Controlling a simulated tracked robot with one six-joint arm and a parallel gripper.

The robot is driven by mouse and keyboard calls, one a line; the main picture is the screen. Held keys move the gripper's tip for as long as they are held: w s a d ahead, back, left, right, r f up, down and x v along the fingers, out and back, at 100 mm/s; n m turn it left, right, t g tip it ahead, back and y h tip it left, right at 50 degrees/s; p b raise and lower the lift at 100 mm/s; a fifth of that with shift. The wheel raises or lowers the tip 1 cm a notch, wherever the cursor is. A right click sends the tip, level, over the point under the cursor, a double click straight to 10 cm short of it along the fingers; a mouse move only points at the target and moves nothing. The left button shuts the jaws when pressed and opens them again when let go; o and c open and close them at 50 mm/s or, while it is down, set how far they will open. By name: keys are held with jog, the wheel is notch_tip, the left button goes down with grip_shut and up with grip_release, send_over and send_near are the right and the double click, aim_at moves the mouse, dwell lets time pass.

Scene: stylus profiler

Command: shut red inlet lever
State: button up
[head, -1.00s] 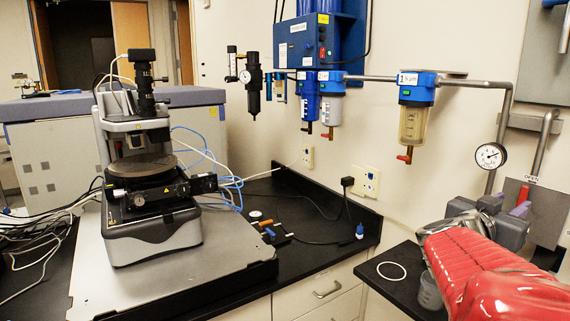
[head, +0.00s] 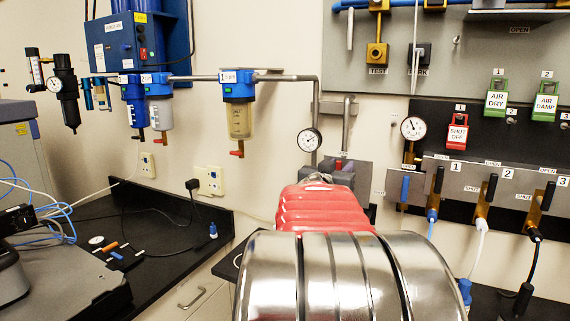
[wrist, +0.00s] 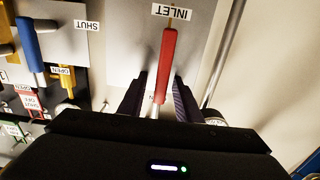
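The red inlet lever (wrist: 168,55) stands out in the wrist view beneath an upside-down INLET label (wrist: 172,12) on a grey plate. My gripper (wrist: 160,88) is open, with one dark finger on each side of the lever's lower part. Gaps show between the lever and the fingers, so it is not gripped. A SHUT label (wrist: 87,25) is on the plate to the left. In the head view only a small red bit of the lever (head: 342,164) shows beyond my arm, which hides most of my gripper.
A blue lever (wrist: 32,45) is left of the plate in the wrist view, and a grey pipe (wrist: 222,55) runs close on the right. In the head view, a gauge (head: 309,140) is left of my gripper and black-handled valves (head: 488,190) are at right.

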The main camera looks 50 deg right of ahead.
jog(key=shift+w+d, duration=0.2)
jog(key=shift+d, duration=1.1)
jog(key=shift+c, duration=0.5)
grip_shut()
jog(key=shift+w+a, duration=0.1)
jog(key=shift+a, duration=0.1)
jog(key=shift+s+d, duration=0.15)
jog(key=shift+s, duration=0.05)
